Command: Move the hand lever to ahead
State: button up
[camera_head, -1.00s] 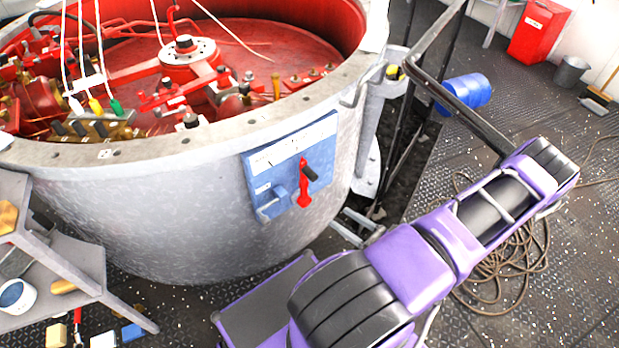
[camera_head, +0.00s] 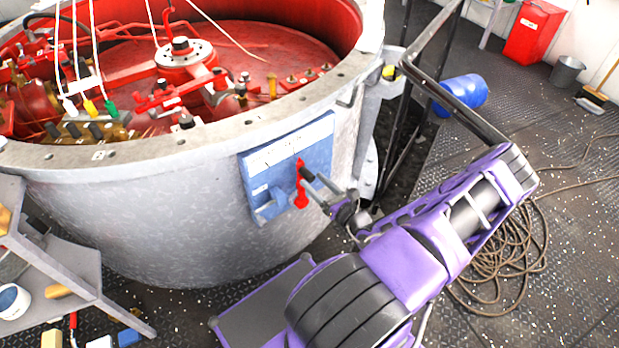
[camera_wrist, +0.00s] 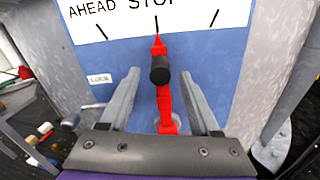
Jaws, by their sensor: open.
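The hand lever (camera_head: 301,196) is red with a black knob and sits on a blue panel (camera_head: 262,178) on the drum's outer wall. In the wrist view the lever (camera_wrist: 165,108) stands upright, its red tip at the middle mark under STOP. AHEAD is printed to the left, above a left-slanting mark; the right mark's wording is cut off. My gripper (camera_wrist: 160,76) is open, one finger on each side of the lever, with the black knob between the fingertips. Gaps show on both sides. In the head view my gripper (camera_head: 316,190) is right at the lever.
A LOCK label (camera_wrist: 99,79) is left of the lever. The grey drum (camera_head: 180,235) has a red interior with machinery. A shelf (camera_head: 75,270) stands left, a blue barrel (camera_head: 463,93) right, and coiled hose (camera_head: 510,250) lies on the deck.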

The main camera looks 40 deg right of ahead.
aim_at(310, 177)
jog(key=shift+w, duration=1.55)
grip_shut()
